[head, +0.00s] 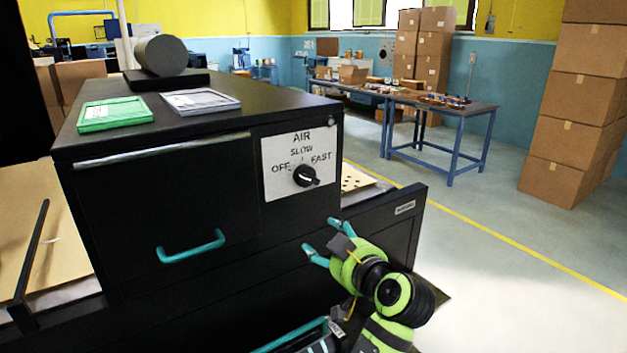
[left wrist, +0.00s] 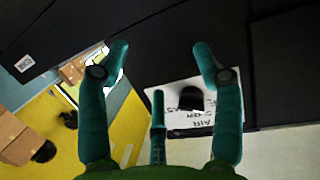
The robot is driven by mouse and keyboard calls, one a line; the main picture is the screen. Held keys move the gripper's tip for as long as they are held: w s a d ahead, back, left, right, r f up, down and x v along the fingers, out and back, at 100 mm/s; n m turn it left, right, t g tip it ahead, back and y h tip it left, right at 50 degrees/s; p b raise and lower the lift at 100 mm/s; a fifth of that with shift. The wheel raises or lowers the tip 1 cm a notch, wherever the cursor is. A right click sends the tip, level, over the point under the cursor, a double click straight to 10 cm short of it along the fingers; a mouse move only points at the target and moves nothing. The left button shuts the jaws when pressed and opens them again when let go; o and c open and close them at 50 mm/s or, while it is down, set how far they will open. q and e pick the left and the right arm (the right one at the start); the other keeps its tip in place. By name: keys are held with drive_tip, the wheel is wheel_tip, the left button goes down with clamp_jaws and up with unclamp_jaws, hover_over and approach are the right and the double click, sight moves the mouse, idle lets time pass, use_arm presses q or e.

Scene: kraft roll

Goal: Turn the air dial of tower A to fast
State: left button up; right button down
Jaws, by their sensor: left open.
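The air dial (head: 306,176) is a black round knob on a white plate (head: 275,185) on the front of a black cabinet. The plate reads AIR, with OFF at left, SLOW above and FAST at right. A small pale mark shows on the knob's right side; its exact setting is hard to tell. No tower letter is readable. My left gripper (head: 322,237), with teal fingers, is open and empty, below and slightly right of the dial, apart from it. In the left wrist view, the dial (left wrist: 190,98) appears upside down near the right finger. My right gripper is not in view.
A teal handle (head: 192,246) sticks out of the cabinet front. A green tray (head: 112,114), a grey tray (head: 200,101) and a dark roll (head: 161,55) sit on top. A blue-legged table (head: 465,110) and stacked boxes (head: 580,110) stand behind, with open floor between.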

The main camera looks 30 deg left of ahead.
sight(312, 179)
use_arm(q)
wheel_tip(312, 179, up, 10)
drive_tip(key=r+n+y, duration=0.1)
drive_tip(key=n+y, duration=0.2)
drive_tip(key=n, duration=0.1)
drive_tip(key=shift+g, duration=0.5)
drive_tip(key=p+x, duration=0.1)
drive_tip(key=x, duration=0.1)
drive_tip(key=p+x, duration=0.1)
drive_tip(key=x, duration=0.2)
drive_tip(key=shift+w+a+r+p, duration=0.1)
drive_tip(key=shift+w+a+p, duration=0.1)
drive_tip(key=shift+w+p, duration=0.15)
drive_tip(key=shift+w+a, duration=0.15)
drive_tip(key=shift+a, duration=0.2)
